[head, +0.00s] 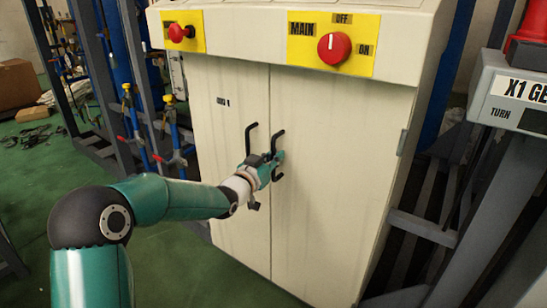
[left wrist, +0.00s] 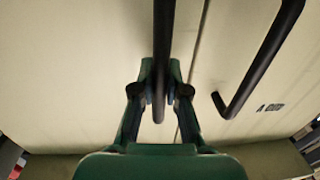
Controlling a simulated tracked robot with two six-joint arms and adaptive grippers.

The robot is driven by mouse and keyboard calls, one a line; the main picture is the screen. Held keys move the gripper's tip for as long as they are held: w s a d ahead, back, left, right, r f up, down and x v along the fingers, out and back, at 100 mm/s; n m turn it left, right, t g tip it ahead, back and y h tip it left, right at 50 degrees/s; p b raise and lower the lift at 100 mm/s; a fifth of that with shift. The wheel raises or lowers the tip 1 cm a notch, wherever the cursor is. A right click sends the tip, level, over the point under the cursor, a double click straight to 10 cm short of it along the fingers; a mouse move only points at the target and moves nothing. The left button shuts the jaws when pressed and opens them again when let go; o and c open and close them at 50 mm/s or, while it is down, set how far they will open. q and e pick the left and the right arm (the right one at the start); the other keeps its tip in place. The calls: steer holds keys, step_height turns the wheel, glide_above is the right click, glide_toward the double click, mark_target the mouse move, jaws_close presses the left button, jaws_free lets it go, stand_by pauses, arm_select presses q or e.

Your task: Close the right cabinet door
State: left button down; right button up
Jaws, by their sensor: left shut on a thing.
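The cream cabinet has two doors side by side. The right cabinet door (head: 340,170) looks flush with the left door (head: 225,155), with only a thin seam between them. My left gripper (head: 275,160) is shut on the black handle (head: 279,135) of the right door. In the left wrist view, the handle (left wrist: 163,40) runs between the two fingers of my gripper (left wrist: 160,93). The left door's black handle (head: 250,138) is free beside it and also shows in the wrist view (left wrist: 262,58). My right gripper is out of view.
Above the doors are a red MAIN knob (head: 334,46) on a yellow plate and a red button (head: 177,33). Blue pipes with yellow valves (head: 170,100) stand at left. Green floor is open at lower left.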

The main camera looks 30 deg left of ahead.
arm_select(q)
steer(key=c, duration=1.2)
jaws_free()
steer(key=shift+w+a, duration=0.1)
steer(key=shift+w, duration=0.1)
steer(key=shift+s, duration=0.1)
steer(key=s, duration=1.2)
steer(key=shift+a, duration=0.1)
